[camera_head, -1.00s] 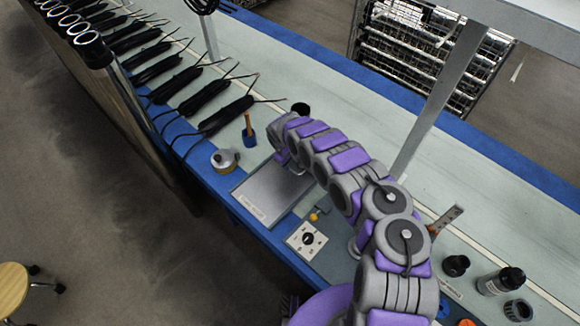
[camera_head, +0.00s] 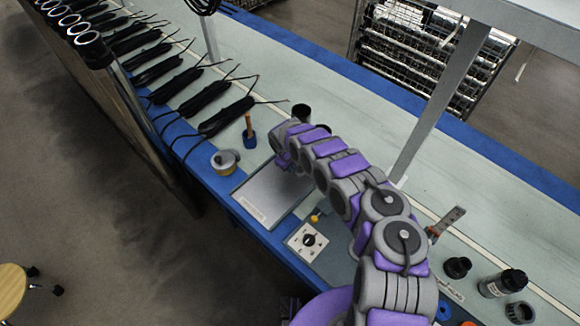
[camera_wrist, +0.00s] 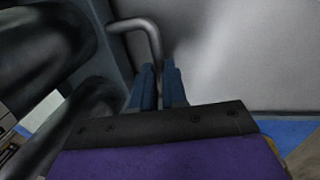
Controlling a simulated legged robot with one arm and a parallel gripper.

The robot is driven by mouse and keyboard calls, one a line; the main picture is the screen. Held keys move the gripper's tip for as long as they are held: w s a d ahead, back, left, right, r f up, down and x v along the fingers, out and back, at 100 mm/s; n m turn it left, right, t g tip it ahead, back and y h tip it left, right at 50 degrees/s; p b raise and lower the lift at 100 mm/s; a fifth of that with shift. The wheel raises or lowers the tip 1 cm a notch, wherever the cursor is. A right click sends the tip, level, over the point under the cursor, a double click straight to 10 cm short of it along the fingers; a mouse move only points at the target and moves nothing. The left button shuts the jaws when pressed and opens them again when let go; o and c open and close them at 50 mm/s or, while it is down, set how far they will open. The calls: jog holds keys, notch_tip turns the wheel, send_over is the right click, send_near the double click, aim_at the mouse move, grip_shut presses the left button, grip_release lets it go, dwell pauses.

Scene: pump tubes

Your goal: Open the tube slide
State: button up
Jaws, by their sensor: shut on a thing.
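A grey metal plate (camera_head: 262,198) with a small label lies near the front blue edge of the bench in the head view. The end of my arm is over its far right end, and my gripper's fingers are hidden there. In the wrist view my gripper (camera_wrist: 160,84) has its two blue-grey fingers close together around the end of a bent metal handle (camera_wrist: 150,33). The handle stands in front of a pale grey surface (camera_wrist: 235,50). Large dark rounded tubes (camera_wrist: 45,45) fill the left of the wrist view.
A control box with a black knob (camera_head: 308,240) is in front. Black cable bundles (camera_head: 228,115) lie at back left. A dark bottle (camera_head: 505,283) stands at right.

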jog(key=shift+s+a, duration=0.1)
grip_shut()
jog(key=s+a, duration=0.3)
jog(key=s, duration=0.1)
jog(key=s+a, duration=0.3)
jog(key=s, duration=0.1)
jog(key=s+a+p, duration=0.1)
jog(key=s+a, duration=0.2)
jog(key=s, duration=0.1)
jog(key=shift+s+a, duration=0.2)
jog(key=shift+a, duration=0.05)
dwell(0.4)
jog(key=o, duration=0.7)
grip_release()
jog(key=shift+r, duration=0.1)
jog(key=r+p, duration=0.1)
jog(key=r, duration=0.4)
jog(key=s+a+r+p, duration=0.1)
jog(key=r+p, duration=0.1)
jog(key=r, duration=0.4)
jog(key=s+a+r+p, duration=0.1)
jog(key=r+p, duration=0.1)
jog(key=r, duration=0.3)
jog(key=shift+s+r, duration=0.15)
jog(key=shift+r, duration=0.2)
